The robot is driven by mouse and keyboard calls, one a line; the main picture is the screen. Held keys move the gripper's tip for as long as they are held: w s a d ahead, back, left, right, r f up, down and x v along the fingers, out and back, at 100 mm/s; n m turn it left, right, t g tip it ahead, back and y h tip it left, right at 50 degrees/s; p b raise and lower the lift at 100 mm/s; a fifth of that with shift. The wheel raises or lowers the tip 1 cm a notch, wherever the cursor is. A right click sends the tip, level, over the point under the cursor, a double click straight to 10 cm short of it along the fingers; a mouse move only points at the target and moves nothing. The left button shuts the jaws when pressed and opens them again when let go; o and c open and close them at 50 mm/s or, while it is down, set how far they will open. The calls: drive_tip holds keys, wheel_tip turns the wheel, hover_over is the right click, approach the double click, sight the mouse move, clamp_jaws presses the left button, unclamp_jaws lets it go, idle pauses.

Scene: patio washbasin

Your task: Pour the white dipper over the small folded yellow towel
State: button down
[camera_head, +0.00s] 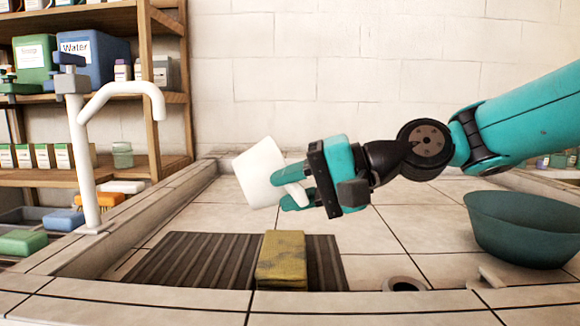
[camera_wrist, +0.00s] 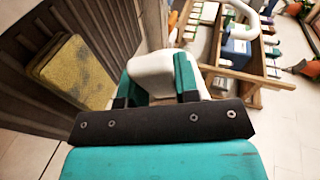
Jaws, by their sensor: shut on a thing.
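The white dipper (camera_head: 258,172) is in my gripper (camera_head: 292,188), tilted, in the air above the tiled basin floor. My gripper is shut on the dipper's handle side. In the wrist view the dipper (camera_wrist: 160,72) shows between the two teal fingers (camera_wrist: 158,85). The folded yellow towel (camera_head: 282,262) lies on the dark ribbed mat, below and slightly right of the dipper in the head view. In the wrist view the towel (camera_wrist: 75,75) is left of my gripper, with darker patches on its surface. The inside of the dipper is hidden.
The dark ribbed mat (camera_head: 190,262) lies on the tiles. A white tap (camera_head: 85,150) stands at the left, before wooden shelves (camera_head: 150,90) of bottles and boxes. A teal basin (camera_head: 525,230) stands at the right. A drain hole (camera_head: 404,284) is near the front edge.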

drive_tip(key=r+h+p, duration=0.1)
drive_tip(key=p, duration=0.2)
drive_tip(key=shift+r, duration=0.25)
drive_tip(key=r+h+p, duration=0.1)
drive_tip(key=h+p, duration=0.1)
drive_tip(key=n+h+p, duration=0.1)
drive_tip(key=p, duration=0.2)
drive_tip(key=shift+s+a+r+h, duration=0.1)
drive_tip(key=shift+r+h, duration=0.25)
drive_tip(key=shift+h, duration=0.05)
drive_tip(key=shift+n+t+h+p, duration=0.4)
drive_tip(key=shift+h+p, duration=0.4)
drive_tip(key=shift+p, duration=0.1)
drive_tip(key=shift+r+h+p, duration=0.7)
drive_tip(key=shift+h+p, duration=0.1)
drive_tip(key=shift+p, duration=0.45)
drive_tip(key=r+n+h+p, duration=0.1)
drive_tip(key=h+p, duration=0.2)
drive_tip(key=p, duration=0.1)
drive_tip(key=shift+r+t, duration=0.2)
drive_tip(key=shift+t, duration=0.2)
drive_tip(key=shift+r+h+p, duration=0.15)
drive_tip(key=shift+h+p, duration=0.55)
drive_tip(key=shift+p, duration=0.3)
drive_tip(key=shift+f, duration=0.2)
